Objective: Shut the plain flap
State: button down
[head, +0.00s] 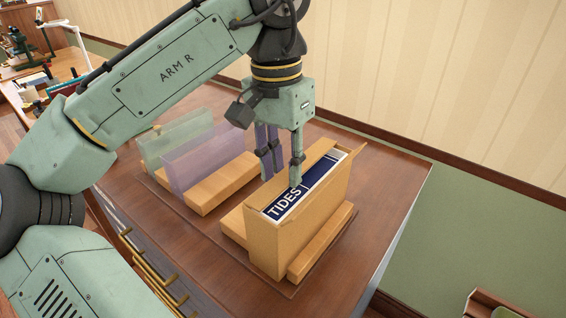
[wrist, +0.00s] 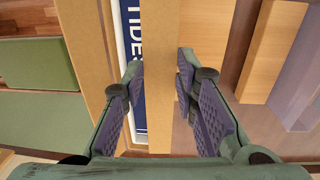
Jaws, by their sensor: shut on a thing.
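A tan cardboard box (head: 270,240) stands upright on the wooden table with a navy book marked TIDES (head: 303,197) inside, its top partly showing. A plain tan flap (head: 316,157) runs along the box's far long side, beside the book. My gripper (head: 281,180) points down from above, one finger on the book side of this flap and the other on its outer side. In the wrist view the gripper (wrist: 160,68) is shut on the tan flap (wrist: 160,30), with the book (wrist: 132,30) just left of it. The far finger's tip is partly hidden in the head view.
Wooden blocks flank the box, one in front (head: 322,243). A translucent purple panel (head: 205,158) and a green one (head: 178,138) stand to the left with another wooden block (head: 222,183). The table top (head: 385,190) is clear to the right, before the wall.

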aim_at(285, 178)
jog(key=shift+s+d+r+y+p, duration=0.1)
jog(key=shift+y+p, duration=0.2)
jog(key=shift+p, duration=0.3)
jog(key=shift+t, duration=0.3)
jog(key=c, duration=1.2)
grip_release()
jog(key=shift+f, duration=0.2)
jog(key=shift+c, duration=0.2)
notch_tip(285, 178, up, 8)
jog(key=shift+f, duration=0.2)
jog(key=shift+d, duration=0.1)
